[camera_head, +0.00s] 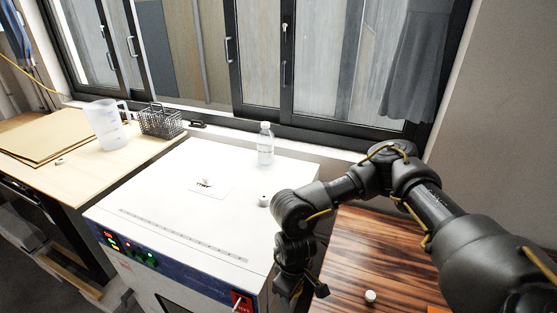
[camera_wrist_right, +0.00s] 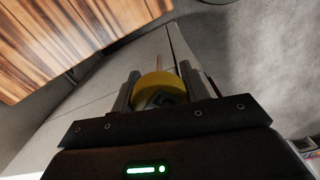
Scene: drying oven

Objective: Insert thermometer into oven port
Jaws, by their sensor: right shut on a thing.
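The oven (camera_head: 165,215) is a white box with a blue front panel. A small round fitting (camera_head: 205,182), perhaps the port, sits on a pale label on its top; I cannot see whether it is open. My right gripper (camera_head: 300,287) is low at the oven's front right corner, in front of its right side and away from that fitting. In the right wrist view, my right gripper (camera_wrist_right: 158,95) is shut on the thermometer (camera_wrist_right: 157,84), which shows a round yellow head and a thin stem pointing away. In the head view the thermometer cannot be made out. My left gripper is out of view.
A clear bottle (camera_head: 265,145) and a small white cap (camera_head: 264,200) stand on the oven top. A dark wooden table (camera_head: 350,255) with a small white object (camera_head: 370,296) is at right. A jug (camera_head: 104,125) and wire basket (camera_head: 160,121) stand on the left bench.

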